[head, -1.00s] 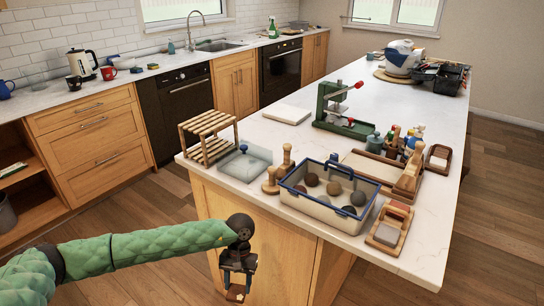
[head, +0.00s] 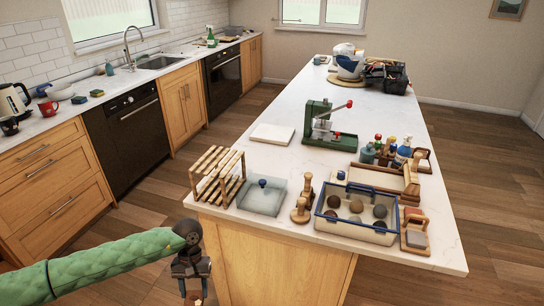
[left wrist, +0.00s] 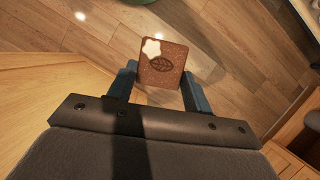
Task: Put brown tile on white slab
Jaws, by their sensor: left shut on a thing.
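My left gripper (head: 194,288) hangs low in front of the island's near end, below the countertop. In the left wrist view it is shut on the brown tile (left wrist: 165,68), a square with a dark leaf mark and a pale star-shaped patch at one corner. In the head view only a small part of the tile shows at the bottom edge. The white slab (head: 272,134) lies flat on the island's left side, behind the wooden rack, with a bare top. It is well beyond my left gripper. My right gripper is not in view.
A slatted wooden rack (head: 216,174) and a glassy tray with a blue knob (head: 262,196) stand at the near left corner. A green press (head: 325,124) stands right of the slab. A blue-rimmed bin (head: 355,212) sits at the near right. The countertop behind the slab is clear.

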